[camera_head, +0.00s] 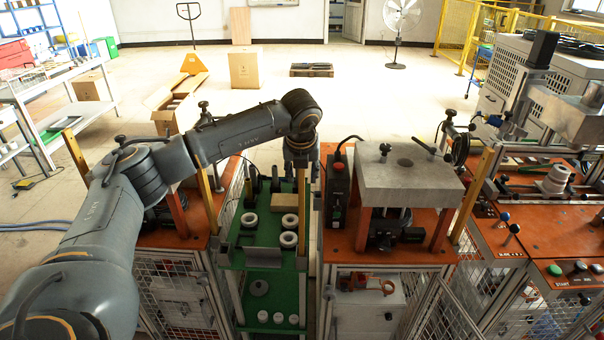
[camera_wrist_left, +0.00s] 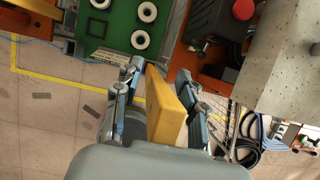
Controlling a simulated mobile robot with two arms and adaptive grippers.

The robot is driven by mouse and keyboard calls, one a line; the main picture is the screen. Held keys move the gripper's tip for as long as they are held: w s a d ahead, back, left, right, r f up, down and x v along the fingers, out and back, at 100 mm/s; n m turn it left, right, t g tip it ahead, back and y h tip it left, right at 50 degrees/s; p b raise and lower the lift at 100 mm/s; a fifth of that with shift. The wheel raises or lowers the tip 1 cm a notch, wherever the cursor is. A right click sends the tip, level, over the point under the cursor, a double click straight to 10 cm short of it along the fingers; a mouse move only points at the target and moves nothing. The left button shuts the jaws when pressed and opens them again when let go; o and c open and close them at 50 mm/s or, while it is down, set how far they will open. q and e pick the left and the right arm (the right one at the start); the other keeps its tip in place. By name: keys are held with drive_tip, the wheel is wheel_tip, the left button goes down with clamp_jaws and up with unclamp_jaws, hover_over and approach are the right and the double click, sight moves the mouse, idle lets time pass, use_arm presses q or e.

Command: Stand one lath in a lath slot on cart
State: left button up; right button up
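My left gripper (camera_head: 302,160) points down over the right side of the green cart (camera_head: 262,258), in the head view. A yellow wooden lath (camera_head: 302,200) hangs upright below it. In the left wrist view the lath (camera_wrist_left: 165,108) lies between the two fingers of the left gripper (camera_wrist_left: 160,72), which look closed on its sides. The lath's lower end is hard to make out against the cart's edge. The cart's green top with white rings also shows in the left wrist view (camera_wrist_left: 112,38). Another yellow lath (camera_head: 208,203) stands upright at the cart's left side. My right gripper is not in view.
White rings (camera_head: 249,220) and a small wooden block (camera_head: 284,200) lie on the cart. Right of it stands an orange-topped bench with a black control box (camera_head: 337,185) and a grey slab (camera_head: 405,180) on orange legs. Open floor lies beyond the benches.

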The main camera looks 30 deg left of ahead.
use_arm(q)
drive_tip(key=shift+r, duration=0.1)
drive_tip(key=v, duration=1.1)
drive_tip(key=shift+r, duration=0.35)
drive_tip(key=shift+s+d, duration=0.1)
